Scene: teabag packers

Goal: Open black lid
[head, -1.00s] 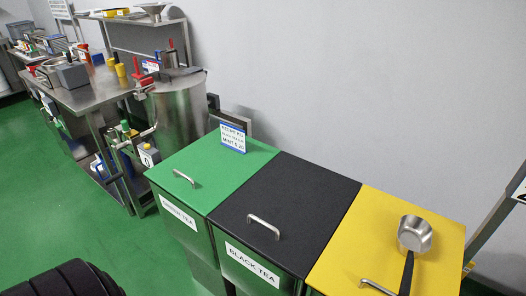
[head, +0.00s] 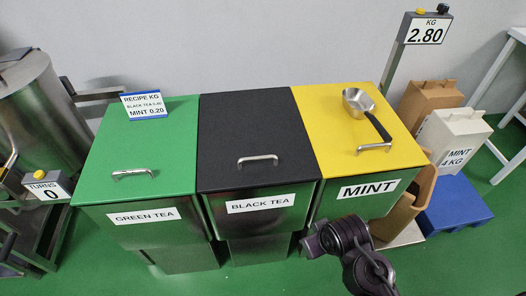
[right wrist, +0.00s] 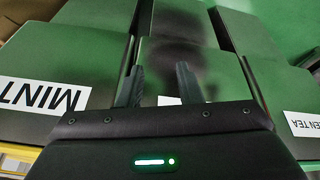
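The black lid (head: 256,132) lies flat and closed on the middle bin, which has a BLACK TEA label (head: 261,203). Its silver bar handle (head: 258,159) is near the front edge. My right arm (head: 347,250) shows low in the head view, in front of the MINT bin and to the right of the black lid's handle. In the right wrist view, the two fingers of my right gripper (right wrist: 160,68) stand apart with nothing between them, facing the bin fronts. The gripper is apart from the handle. My left gripper is not in view.
A green lid (head: 140,145) is on the left, and a yellow lid (head: 345,120) with a metal scoop (head: 358,102) is on the right. A recipe sign (head: 145,105) stands at the back of the green lid. Paper bags (head: 452,137) and a scale display (head: 425,30) are at right.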

